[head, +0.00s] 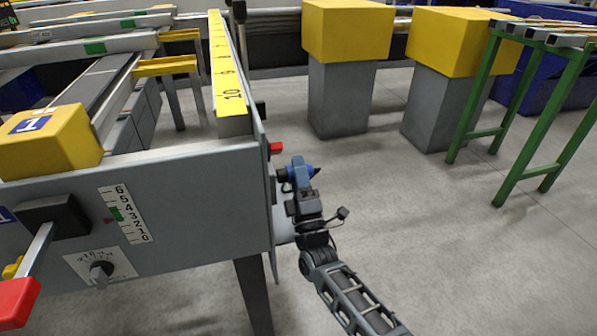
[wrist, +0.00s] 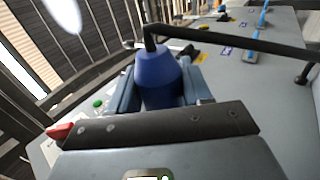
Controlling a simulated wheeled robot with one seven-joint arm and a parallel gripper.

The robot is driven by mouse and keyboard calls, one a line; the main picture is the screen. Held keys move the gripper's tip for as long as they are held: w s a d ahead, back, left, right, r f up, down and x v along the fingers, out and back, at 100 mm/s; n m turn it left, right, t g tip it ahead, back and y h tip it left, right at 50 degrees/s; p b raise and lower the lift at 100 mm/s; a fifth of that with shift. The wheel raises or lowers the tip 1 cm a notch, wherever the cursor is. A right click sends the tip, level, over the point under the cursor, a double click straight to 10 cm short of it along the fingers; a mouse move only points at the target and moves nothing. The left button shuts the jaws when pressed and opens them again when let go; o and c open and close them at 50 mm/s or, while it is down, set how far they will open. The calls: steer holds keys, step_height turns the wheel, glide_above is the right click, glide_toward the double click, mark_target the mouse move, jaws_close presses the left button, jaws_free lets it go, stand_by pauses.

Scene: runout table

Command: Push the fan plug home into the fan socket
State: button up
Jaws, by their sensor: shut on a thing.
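The fan plug is the blue tapered body (wrist: 157,76) between my gripper's jaws in the wrist view, with a black cable at its narrow end. The plug's front end is hidden behind the dark bar of my gripper. I cannot make out the fan socket, nor tell whether the plug touches it.
The grey runout table (head: 190,205) stands close on the left, with a red part (head: 276,148) sticking out above my gripper. A black rod (wrist: 240,43) crosses the wrist view. Yellow-topped pillars (head: 347,70) and a green rack (head: 485,90) stand behind.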

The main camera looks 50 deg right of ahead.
mark_target(284, 175)
steer(key=shift+w+a, duration=0.5)
steer(key=shift+a, duration=0.2)
steer(key=shift+w+a, duration=0.45)
steer(key=shift+a, duration=0.25)
steer(key=o, duration=1.2)
steer(key=shift+o, duration=0.2)
steer(key=p+v, duration=0.1)
steer(key=v, duration=0.6)
steer(key=shift+s+a+f, duration=0.15)
steer(key=shift+s+f, duration=0.1)
steer(key=shift+s, duration=0.05)
